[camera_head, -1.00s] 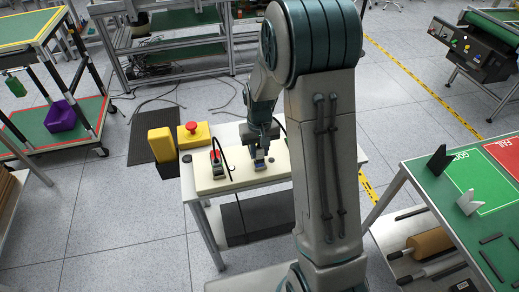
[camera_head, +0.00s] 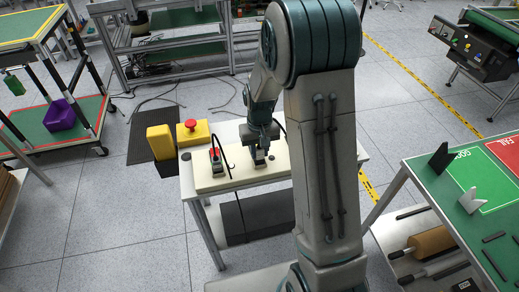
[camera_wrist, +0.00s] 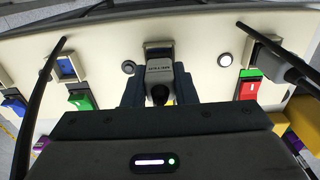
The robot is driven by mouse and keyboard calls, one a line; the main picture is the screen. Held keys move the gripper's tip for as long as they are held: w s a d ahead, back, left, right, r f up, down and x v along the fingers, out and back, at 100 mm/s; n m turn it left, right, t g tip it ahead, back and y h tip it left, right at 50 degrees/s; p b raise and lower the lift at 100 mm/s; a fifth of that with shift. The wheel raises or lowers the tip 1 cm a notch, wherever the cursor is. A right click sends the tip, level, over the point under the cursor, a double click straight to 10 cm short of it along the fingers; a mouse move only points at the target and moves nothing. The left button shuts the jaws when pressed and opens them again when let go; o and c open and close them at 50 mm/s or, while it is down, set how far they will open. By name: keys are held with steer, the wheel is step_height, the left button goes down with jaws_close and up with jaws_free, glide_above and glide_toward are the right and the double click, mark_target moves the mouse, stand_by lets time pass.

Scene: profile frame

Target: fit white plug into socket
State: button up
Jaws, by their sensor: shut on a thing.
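My gripper (camera_wrist: 158,88) is shut on a pale grey-white plug (camera_wrist: 159,70) with dark lettering, one dark finger on each side. The plug's dark round cable end faces the wrist camera. The socket (camera_wrist: 158,44) is a metal-framed opening in the cream panel, directly beyond the plug; only its far edge shows. The plug overlaps the socket, but how deep it sits cannot be told. In the head view my gripper (camera_head: 259,149) is low over the right half of the panel, and the plug is mostly hidden.
The cream panel (camera_head: 232,182) lies on a small table. In the wrist view another socket with a blue inside (camera_wrist: 66,67) is at left, and a dark plug with cable (camera_wrist: 272,55) at right. Black cables arch on both sides. A yellow box with red button (camera_head: 193,131) stands behind.

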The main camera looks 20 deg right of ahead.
mark_target(260, 148)
steer(key=shift+f+b, duration=0.5)
steer(key=shift+f, duration=0.2)
steer(key=o, duration=1.1)
steer(key=shift+r, duration=0.1)
steer(key=shift+c, duration=0.2)
step_height(260, 148, up, 14)
steer(key=b, duration=0.1)
